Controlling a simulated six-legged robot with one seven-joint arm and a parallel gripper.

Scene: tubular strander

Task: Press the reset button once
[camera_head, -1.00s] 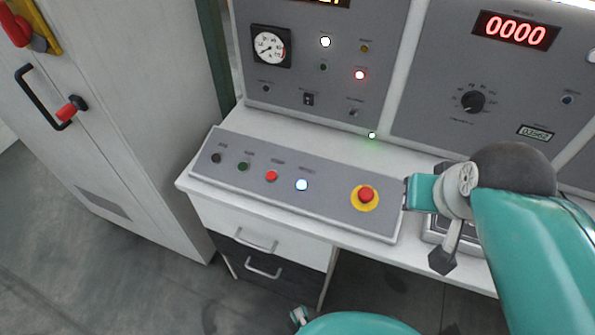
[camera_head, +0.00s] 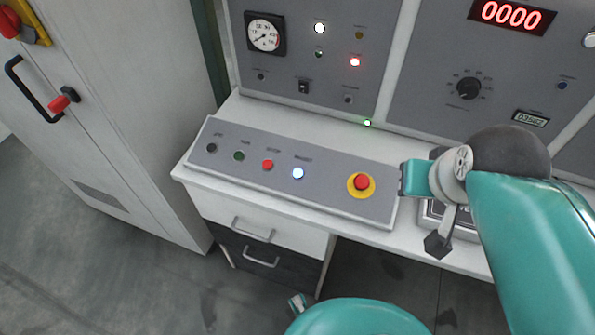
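The reset button (camera_head: 298,173) is a white-blue lit round button on the sloped grey control panel (camera_head: 325,194). It is the rightmost of the row of small buttons, with a small blurred label above it. The end of my arm with my gripper (camera_head: 410,179) is at the panel's right end, right of the red mushroom button and well apart from the reset button. A short rod with a dark tip hangs below my wrist. The fingers cannot be made out, so their opening is unclear. Nothing hides the reset button.
A red mushroom button (camera_head: 361,182) on a yellow disc lies between my gripper and the reset button. Left of reset are red (camera_head: 267,165), green (camera_head: 239,156) and black (camera_head: 211,148) buttons. An upright instrument panel (camera_head: 330,100) stands behind; a cabinet (camera_head: 110,120) stands left.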

